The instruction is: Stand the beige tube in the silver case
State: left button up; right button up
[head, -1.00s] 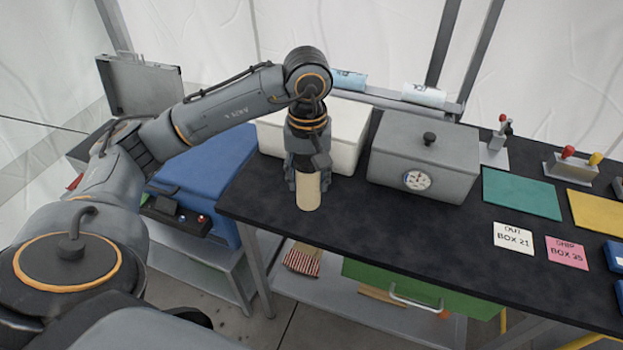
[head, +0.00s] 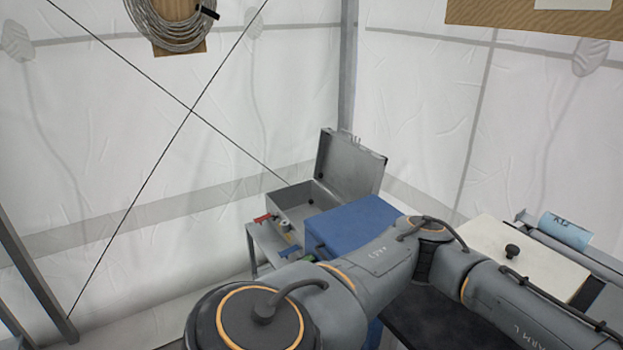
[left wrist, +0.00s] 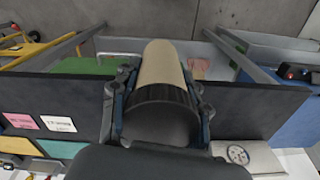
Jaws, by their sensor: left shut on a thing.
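The beige tube (left wrist: 162,65) is between the fingers of my left gripper (left wrist: 160,92) in the left wrist view. My left gripper is shut on it, and the tube's far end sticks out past the fingertips. A dark ribbed part covers the tube's near end. The silver case (head: 296,205) stands open in the head view, with its lid (head: 349,163) raised at the back right. Its inside looks empty where I can see it. In the head view my left arm reaches out to the right, and its gripper and the tube are outside the picture. My right gripper is in neither view.
A blue box (head: 352,225) stands right beside the case, between it and my arm. A white box (head: 512,250) with a black knob is further right.

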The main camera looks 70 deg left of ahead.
aim_at(296, 222)
jog(key=j+u, duration=0.1)
jog(key=j, duration=2.25)
